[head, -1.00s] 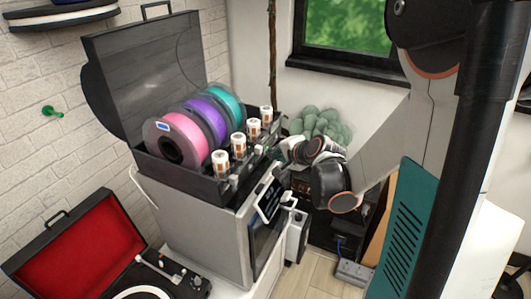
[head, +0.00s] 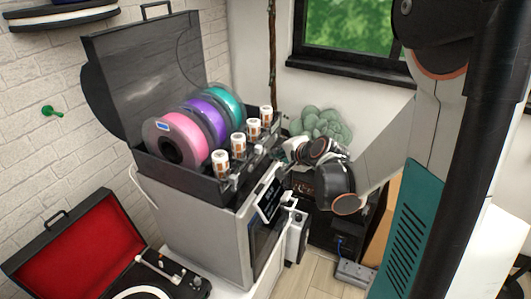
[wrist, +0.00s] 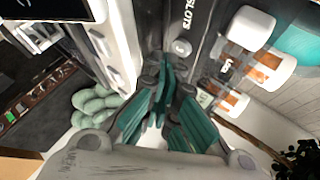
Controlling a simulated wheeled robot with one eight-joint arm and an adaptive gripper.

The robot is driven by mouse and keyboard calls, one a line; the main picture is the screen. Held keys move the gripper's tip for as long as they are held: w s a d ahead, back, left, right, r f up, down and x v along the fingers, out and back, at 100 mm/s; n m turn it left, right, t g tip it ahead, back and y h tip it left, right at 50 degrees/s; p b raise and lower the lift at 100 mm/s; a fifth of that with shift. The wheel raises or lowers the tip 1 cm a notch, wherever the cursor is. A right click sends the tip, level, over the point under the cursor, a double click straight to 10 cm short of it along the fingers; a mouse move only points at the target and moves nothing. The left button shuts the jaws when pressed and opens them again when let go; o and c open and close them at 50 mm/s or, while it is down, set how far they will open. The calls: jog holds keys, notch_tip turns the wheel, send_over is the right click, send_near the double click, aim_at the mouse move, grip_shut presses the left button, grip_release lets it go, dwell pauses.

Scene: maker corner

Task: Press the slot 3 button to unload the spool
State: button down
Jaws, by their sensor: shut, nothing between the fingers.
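The black spool unit (head: 190,182) sits on a grey machine with its lid raised. It holds a pink spool (head: 160,139), a purple spool (head: 207,119) and a teal spool (head: 229,97). In the wrist view a dark front strip carries lettering that looks like "SLOTS" and a round grey button (wrist: 181,47) with an unclear mark. My gripper (wrist: 165,72) is shut and empty, its teal fingers close to that strip and just below the button in the picture; contact cannot be told. In the head view my gripper (head: 284,152) is at the unit's right front end. The slot 3 button cannot be picked out there.
Several white capped canisters (head: 238,145) with orange-brown labels line the unit's front edge beside the strip. A screen (head: 268,194) sticks out below. An open red-lined record player (head: 70,245) stands at lower left.

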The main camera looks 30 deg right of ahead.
jog(key=s+d, duration=0.3)
jog(key=s, duration=0.1)
jog(key=shift+s+d, duration=0.35)
dwell(0.4)
dwell(0.6)
